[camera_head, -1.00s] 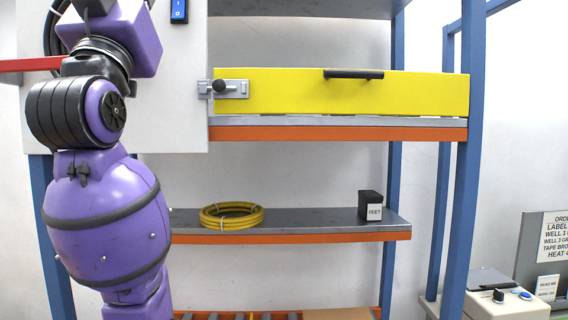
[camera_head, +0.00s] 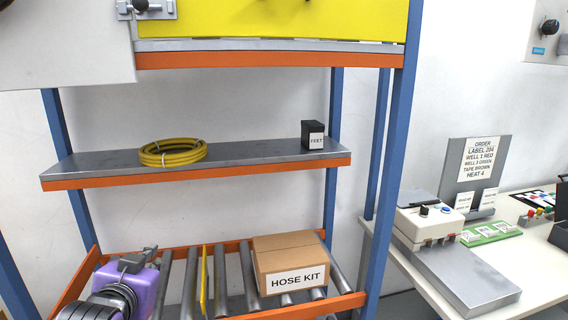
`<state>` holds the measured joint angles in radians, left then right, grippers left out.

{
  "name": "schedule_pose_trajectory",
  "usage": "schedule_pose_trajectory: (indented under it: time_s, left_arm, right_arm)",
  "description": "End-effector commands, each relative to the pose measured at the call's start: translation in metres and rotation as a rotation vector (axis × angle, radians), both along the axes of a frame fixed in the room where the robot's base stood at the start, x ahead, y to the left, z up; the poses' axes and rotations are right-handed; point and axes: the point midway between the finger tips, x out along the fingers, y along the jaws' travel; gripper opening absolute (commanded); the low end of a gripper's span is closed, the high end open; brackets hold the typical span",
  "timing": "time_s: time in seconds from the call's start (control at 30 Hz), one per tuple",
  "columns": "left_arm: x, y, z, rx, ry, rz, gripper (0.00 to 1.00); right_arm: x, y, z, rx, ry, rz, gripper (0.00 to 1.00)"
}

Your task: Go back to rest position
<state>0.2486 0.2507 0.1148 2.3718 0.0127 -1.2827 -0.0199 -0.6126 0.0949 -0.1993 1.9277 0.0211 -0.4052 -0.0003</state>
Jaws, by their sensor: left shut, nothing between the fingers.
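My left gripper (camera_head: 148,254) shows at the lower left in the head view, at the end of my purple and black arm. It is shut and empty. It is in front of the left part of the roller shelf (camera_head: 182,280), to the left of the cardboard box. I cannot tell how far it is from the rollers. My right gripper is not in view.
The cardboard box (camera_head: 290,258) labelled HOSE KIT sits on the rollers. A yellow hose coil (camera_head: 172,152) and a black FEET box (camera_head: 313,135) are on the middle shelf. The yellow panel (camera_head: 270,20) is above. A workbench (camera_head: 534,268) stands at the right.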

Motion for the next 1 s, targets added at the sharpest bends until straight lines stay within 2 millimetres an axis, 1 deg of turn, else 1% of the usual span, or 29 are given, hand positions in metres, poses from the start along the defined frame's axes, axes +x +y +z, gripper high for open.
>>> schedule_pose_trajectory:
  time_s: [0.03,0.07,0.1,0.17,0.2,0.27,0.3,0.33,0.4,0.47,0.5,0.57,0.6,0.77,0.8,0.83,0.9,1.0]
  left_arm:
    - [-0.021,0.0,-0.039,-0.009,0.086,0.006,0.0]
    - [-0.033,-0.001,-0.059,-0.013,0.132,0.01,0.0]
    - [-0.05,-0.002,-0.084,-0.02,0.194,0.014,0.0]
    - [-0.079,-0.003,-0.121,-0.031,0.287,0.022,0.0]
    - [-0.1,-0.005,-0.143,-0.04,0.348,0.027,0.0]
    - [-0.133,-0.007,-0.175,-0.053,0.44,0.036,0.0]
    - [-0.156,-0.009,-0.195,-0.062,0.502,0.043,0.0]
    - [-0.173,-0.011,-0.208,-0.07,0.546,0.048,0.0]
    - [-0.21,-0.015,-0.233,-0.087,0.637,0.057,0.0]
    - [-0.24,-0.019,-0.249,-0.099,0.706,0.066,0.0]
    - [-0.258,-0.021,-0.258,-0.107,0.748,0.072,0.0]
    - [-0.284,-0.024,-0.27,-0.12,0.808,0.081,0.0]
    - [-0.301,-0.027,-0.277,-0.128,0.843,0.084,0.0]
    - [-0.362,-0.037,-0.295,-0.159,0.977,0.105,0.0]
    - [-0.377,-0.04,-0.299,-0.167,1.009,0.11,0.0]
    - [-0.383,-0.042,-0.302,-0.171,1.019,0.111,0.0]
    - [-0.364,-0.044,-0.317,-0.175,0.957,0.092,0.0]
    - [-0.349,-0.049,-0.336,-0.183,0.888,0.071,0.0]
  right_arm:
    - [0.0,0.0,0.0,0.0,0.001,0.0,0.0]
    - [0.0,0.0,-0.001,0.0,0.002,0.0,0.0]
    - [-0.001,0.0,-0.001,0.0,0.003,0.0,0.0]
    - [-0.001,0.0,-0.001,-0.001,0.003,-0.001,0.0]
    - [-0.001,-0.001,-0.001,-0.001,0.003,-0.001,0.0]
    - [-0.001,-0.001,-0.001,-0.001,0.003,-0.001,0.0]
    - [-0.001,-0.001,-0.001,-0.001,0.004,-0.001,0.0]
    - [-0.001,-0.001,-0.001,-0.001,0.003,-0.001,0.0]
    - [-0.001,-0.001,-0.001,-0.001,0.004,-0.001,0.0]
    - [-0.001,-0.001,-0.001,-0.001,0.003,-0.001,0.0]
    - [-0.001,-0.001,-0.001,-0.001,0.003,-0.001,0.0]
    - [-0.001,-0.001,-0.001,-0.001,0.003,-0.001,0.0]
    - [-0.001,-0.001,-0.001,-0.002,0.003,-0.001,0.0]
    - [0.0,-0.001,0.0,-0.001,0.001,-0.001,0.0]
    - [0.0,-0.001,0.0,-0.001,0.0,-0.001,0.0]
    - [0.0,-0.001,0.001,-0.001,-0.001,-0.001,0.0]
    - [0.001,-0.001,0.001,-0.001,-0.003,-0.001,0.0]
    - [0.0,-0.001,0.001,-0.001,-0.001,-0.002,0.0]
